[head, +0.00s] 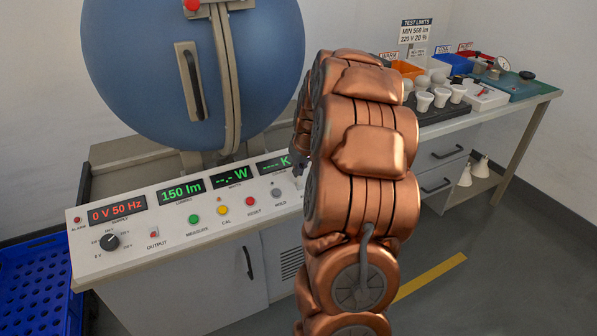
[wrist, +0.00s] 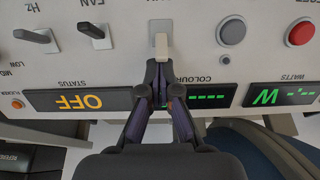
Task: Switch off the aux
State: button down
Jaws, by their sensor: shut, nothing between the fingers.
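A pale toggle switch (wrist: 161,43) stands on the white panel in the wrist view, which shows the panel upside down. A status display (wrist: 75,101) reads OFF in amber. In the head view my arm hides that part of the panel, with my gripper (head: 299,168) partly visible at its edge.
Grey toggles stand beside it, one labelled FAN (wrist: 95,36) and one labelled Hz (wrist: 36,40). A grey button (wrist: 231,32) and a red button (wrist: 300,32) are on the other side. The blue sphere (head: 190,70) rises behind the console (head: 180,275). A bench (head: 520,105) with bulbs is at right.

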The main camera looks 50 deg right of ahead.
aim_at(300, 178)
jog(key=shift+s+a+f+b, duration=0.1)
jog(key=shift+s+f+b, duration=0.1)
jog(key=shift+b, duration=0.1)
jog(key=t+b, duration=0.1)
jog(key=s+t+b, duration=0.1)
jog(key=b, duration=0.1)
jog(key=t+h+b, duration=0.1)
jog(key=b, duration=0.1)
jog(key=shift+s+a+f+t, duration=0.2)
jog(key=shift+a+t, duration=0.05)
jog(key=shift+t, duration=0.05)
jog(key=shift+s+a+t+h+b, duration=0.1)
jog(key=shift+s+t+h+b, duration=0.35)
jog(key=shift+b, duration=0.75)
jog(key=shift+t+b, duration=0.25)
jog(key=shift+b, duration=0.4)
jog(key=shift+r+p, duration=0.25)
jog(key=shift+p, duration=0.05)
jog(key=shift+s, duration=0.15)
jog(key=shift+s+a+r+b, duration=0.25)
jog(key=shift+s+b, duration=0.3)
